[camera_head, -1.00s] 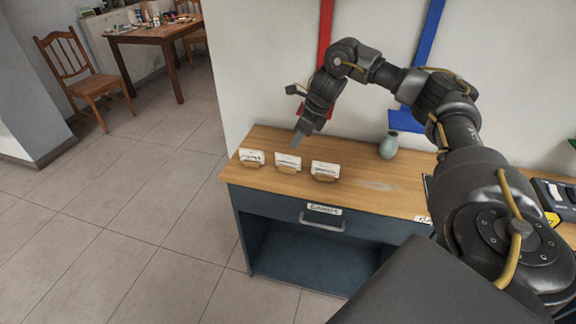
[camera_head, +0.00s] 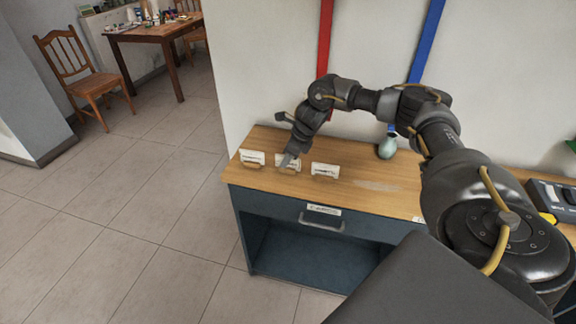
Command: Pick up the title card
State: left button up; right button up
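Three white cards in small wooden holders stand in a row on the wooden top of a blue-grey cabinet: a left card (camera_head: 252,157), a middle card (camera_head: 294,166) and a right card (camera_head: 325,170). Their print is too small to read, so I cannot tell which is the title card. My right gripper (camera_head: 287,162) points down at the middle card and covers part of it. I cannot tell whether it touches the card or whether its fingers are open. My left gripper is out of view.
The cabinet top (camera_head: 385,200) is bare right of the cards. A pale green vase (camera_head: 387,147) stands near the wall. A dark device (camera_head: 552,197) lies at far right. A drawer with a handle (camera_head: 321,227) faces front. A chair (camera_head: 80,75) and table (camera_head: 150,34) stand at back left.

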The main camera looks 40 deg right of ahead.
jog(key=c, duration=0.6)
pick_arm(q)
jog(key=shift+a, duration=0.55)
pick_arm(e)
grip_shut()
jog(key=shift+r, duration=0.1)
jog(key=shift+r, duration=0.45)
jog(key=r, duration=0.1)
jog(key=r+b, duration=0.1)
jog(key=shift+s+a+r, duration=0.1)
jog(key=shift+s+r, duration=0.1)
jog(key=shift+r, duration=0.1)
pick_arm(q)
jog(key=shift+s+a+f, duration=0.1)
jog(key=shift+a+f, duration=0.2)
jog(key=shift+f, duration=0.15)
pick_arm(e)
jog(key=s+a+r, duration=0.6)
jog(key=s+r, duration=0.3)
jog(key=s, duration=0.3)
jog(key=shift+s+r, duration=0.15)
jog(key=shift+r, duration=0.05)
